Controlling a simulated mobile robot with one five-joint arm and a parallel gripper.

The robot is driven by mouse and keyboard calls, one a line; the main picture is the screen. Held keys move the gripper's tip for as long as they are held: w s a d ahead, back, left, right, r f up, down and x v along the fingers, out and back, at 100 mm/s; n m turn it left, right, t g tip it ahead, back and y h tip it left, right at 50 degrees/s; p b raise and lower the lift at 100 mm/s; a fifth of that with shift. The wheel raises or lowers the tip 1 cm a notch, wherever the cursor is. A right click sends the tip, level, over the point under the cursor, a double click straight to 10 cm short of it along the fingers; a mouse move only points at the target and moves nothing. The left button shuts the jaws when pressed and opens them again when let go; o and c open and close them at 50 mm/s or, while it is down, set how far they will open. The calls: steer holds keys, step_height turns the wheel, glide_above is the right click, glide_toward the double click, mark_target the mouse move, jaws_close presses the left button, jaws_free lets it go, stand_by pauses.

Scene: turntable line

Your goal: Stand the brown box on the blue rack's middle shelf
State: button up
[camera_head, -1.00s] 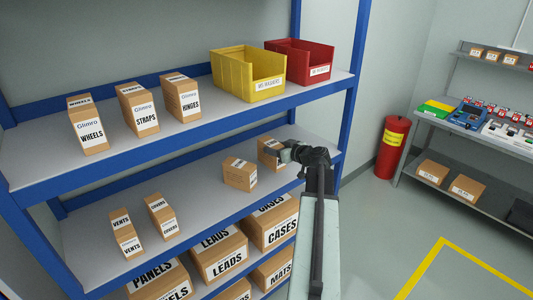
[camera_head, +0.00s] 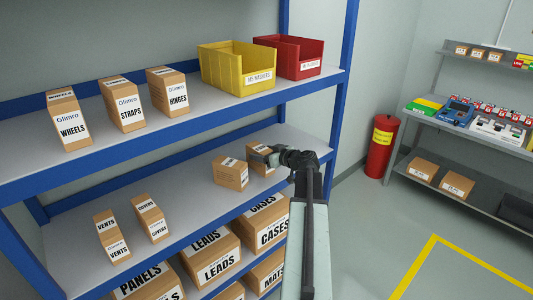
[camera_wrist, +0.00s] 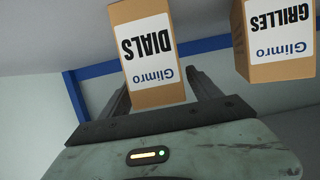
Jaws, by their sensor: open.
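The blue rack (camera_head: 25,255) fills the left of the head view. A brown box (camera_head: 262,158) stands upright on its middle shelf (camera_head: 190,195), near the right end. It also shows upside down in the wrist view as a box labelled DIALS (camera_wrist: 150,55). My gripper (camera_head: 272,157) is at this box and open. In the wrist view its two fingers lie either side of the DIALS box, with some room seen at the right finger. Whether the left finger touches is unclear.
A brown GRILLES box (camera_wrist: 275,45) stands close beside it, also in the head view (camera_head: 230,173). VENTS (camera_head: 112,236) and COVERS (camera_head: 150,217) boxes stand farther left. Middle shelf space between is clear. The upper shelf holds boxes, a yellow bin (camera_head: 236,68) and a red bin (camera_head: 300,57).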

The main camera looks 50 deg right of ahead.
steer(key=shift+r+p, duration=0.3)
steer(key=shift+r, duration=0.05)
steer(key=p+v, duration=0.3)
steer(key=v, duration=0.9)
steer(key=shift+f, duration=0.15)
steer(key=shift+s, duration=0.1)
